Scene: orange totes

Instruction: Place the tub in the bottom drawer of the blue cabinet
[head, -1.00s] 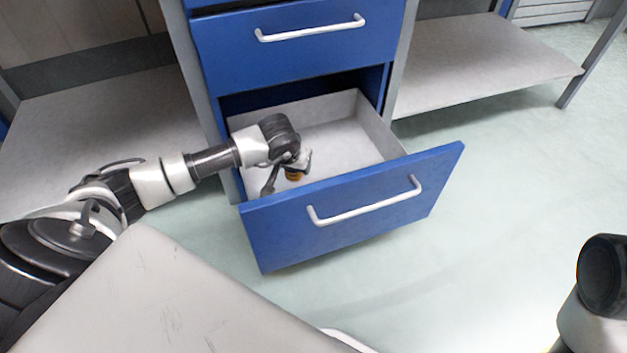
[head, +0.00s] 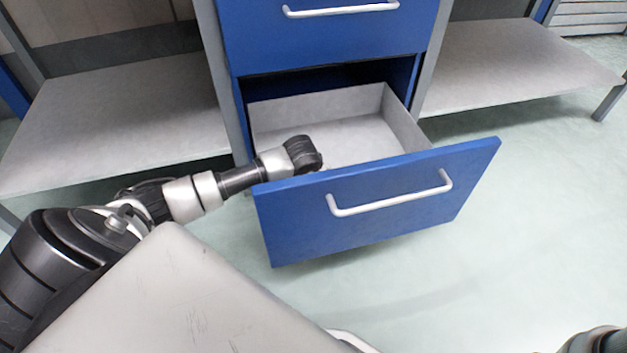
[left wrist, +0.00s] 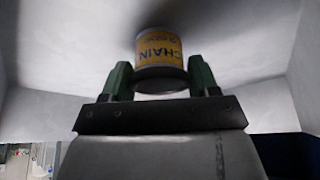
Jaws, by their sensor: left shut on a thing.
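The tub (left wrist: 160,50) is a small grey can with a yellow label reading "CHAIN" in the left wrist view. My left gripper (left wrist: 159,74) is shut on it, with a green finger on each side. In the head view my left arm reaches into the open bottom drawer (head: 385,205) of the blue cabinet (head: 335,42). The gripper and tub are hidden there behind the drawer front. In the left wrist view, pale drawer surfaces surround the tub. The tub looks close to one, but I cannot tell whether they touch. My right gripper is not in view.
The drawer above (head: 340,30) is shut. Grey shelves stand on the left (head: 120,125) and right (head: 520,65) of the cabinet. The drawer's visible interior is empty.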

